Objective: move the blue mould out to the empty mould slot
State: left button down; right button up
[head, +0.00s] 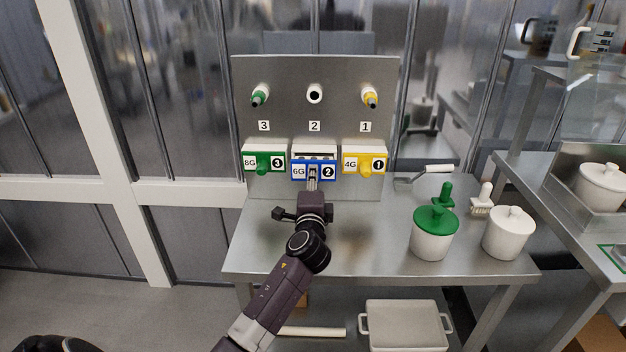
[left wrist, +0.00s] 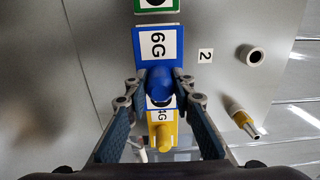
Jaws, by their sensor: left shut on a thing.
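The blue mould (head: 300,172), labelled 6G and 2, sits at the middle station of the upright metal panel. A dark gap shows between its front and the white housing (head: 315,151) behind it, so it looks partly drawn out. My left gripper (head: 312,184) is shut on its blue knob. In the left wrist view the blue mould (left wrist: 150,48) faces me, with its knob (left wrist: 159,80) between the fingers. I cannot tell which place is the empty mould slot. My right gripper is out of view.
A green mould (head: 279,160) is left of the blue one, a yellow mould (head: 377,162) right. Above are a green nozzle (head: 259,95), an open port (head: 314,94) and a yellow nozzle (head: 370,97). A green-lidded pot (head: 432,240) and a white pot (head: 506,236) stand on the table's right.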

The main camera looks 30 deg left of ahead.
pick_arm(q)
jog(key=shift+x, duration=0.9)
jog(key=shift+b+x, duration=0.6)
jog(key=shift+x, duration=0.6)
jog(key=shift+r, duration=0.2)
dwell(0.4)
jog(key=c, duration=1.8)
grip_release()
jog(key=o, duration=0.4)
jog(key=shift+f, duration=0.3)
jog(key=shift+o, duration=0.4)
jog(key=shift+r, duration=0.1)
